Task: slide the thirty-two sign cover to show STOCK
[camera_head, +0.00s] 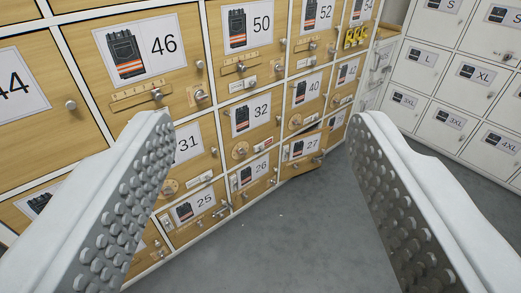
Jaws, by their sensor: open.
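The thirty-two door (272,134) is a wooden locker front near the middle of the view, with a white card marked 32 and a radio-like picture. Its small sign (263,145) sits below the card, to the right of a round wooden disc (240,151). A red part shows on the sign, but its lettering is too small to read, and I cannot tell the cover's exact position. My gripper (262,122) is open and empty. Its two pale, studded fingers stand wide apart in the foreground, and the door shows between them, farther off.
Other numbered wooden doors surround it, with knobs and small signs. The 27 front (302,159) sticks out, apparently ajar, at lower right. Yellow tags (356,37) hang near 54. White lockers (455,75) stand at right.

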